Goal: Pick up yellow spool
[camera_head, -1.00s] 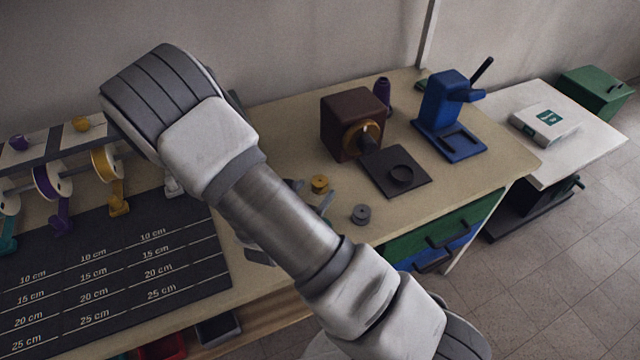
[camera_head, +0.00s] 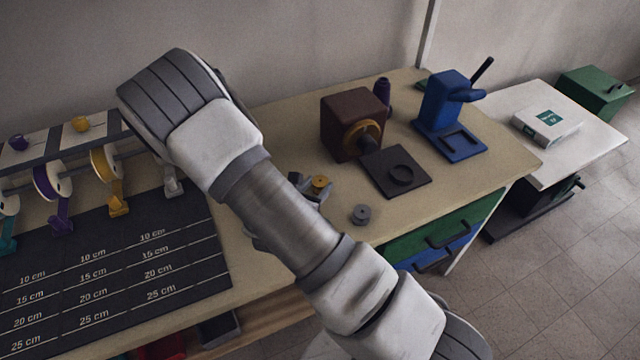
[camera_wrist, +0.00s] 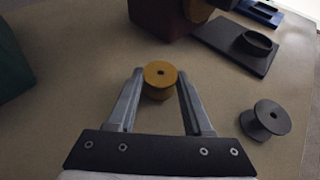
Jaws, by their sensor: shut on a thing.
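The yellow spool (camera_wrist: 160,78) stands upright on the beige table in the wrist view, with a small dark hole in its top. My gripper (camera_wrist: 160,85) has one finger on each side of it, and the fingers are closed on its sides. In the head view the yellow spool (camera_head: 320,182) shows between the fingertips, beside my forearm, which hides most of the gripper. I cannot tell whether the spool is touching the table.
A grey spool (camera_wrist: 266,119) stands to the right of my gripper. A dark plate with a ring (camera_head: 399,175), a brown box machine (camera_head: 345,122) and a blue press (camera_head: 447,110) stand behind. A dark measuring mat (camera_head: 110,260) and ribbon reels (camera_head: 105,162) lie left.

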